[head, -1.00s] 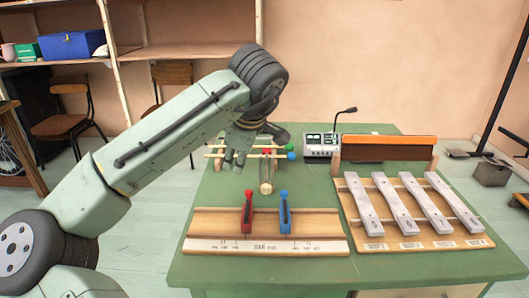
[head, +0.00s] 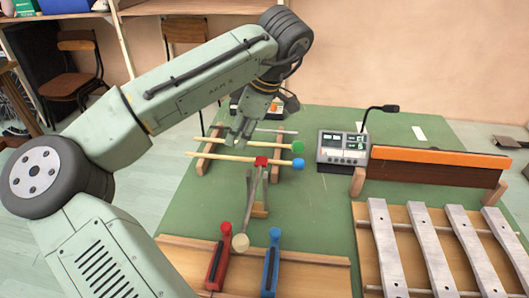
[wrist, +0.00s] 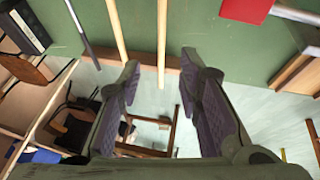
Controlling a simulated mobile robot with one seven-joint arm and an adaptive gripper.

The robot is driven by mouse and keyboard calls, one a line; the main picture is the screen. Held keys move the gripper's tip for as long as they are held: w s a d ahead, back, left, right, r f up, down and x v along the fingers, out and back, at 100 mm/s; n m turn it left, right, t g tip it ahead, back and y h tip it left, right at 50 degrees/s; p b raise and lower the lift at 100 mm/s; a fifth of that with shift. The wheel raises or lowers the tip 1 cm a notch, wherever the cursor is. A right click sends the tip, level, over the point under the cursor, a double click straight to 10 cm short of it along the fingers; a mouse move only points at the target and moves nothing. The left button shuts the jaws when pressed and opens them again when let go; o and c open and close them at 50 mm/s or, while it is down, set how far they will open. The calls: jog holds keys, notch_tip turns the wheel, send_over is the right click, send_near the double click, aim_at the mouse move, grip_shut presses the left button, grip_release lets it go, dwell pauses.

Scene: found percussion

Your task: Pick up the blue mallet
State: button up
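In the head view the blue mallet, with a round blue head (head: 298,164) and a pale wooden stick, lies across a wooden rack (head: 211,147). A green-headed mallet (head: 298,146) lies parallel behind it. My gripper (head: 240,136) is above the sticks, left of the heads. In the wrist view my gripper (wrist: 160,62) is open and empty. The stick that appears to be the blue mallet's (wrist: 162,35) runs between the fingers in the picture, and another wooden stick (wrist: 117,30) lines up with the left finger. The gap in height is unclear. No mallet head shows there.
A red block (head: 261,161) is close beside the blue mallet's stick. A grey rod (head: 275,130) lies behind the mallets. A control box (head: 343,148) with a microphone stands to the right. Red (head: 218,258) and blue (head: 271,262) levers and metal bars (head: 430,245) are in front.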

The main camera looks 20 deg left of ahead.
aim_at(229, 157)
jog(key=shift+p+x, duration=0.85)
jog(key=shift+x, duration=3.65)
jog(key=shift+s, duration=0.1)
jog(key=shift+c, duration=0.2)
grip_shut()
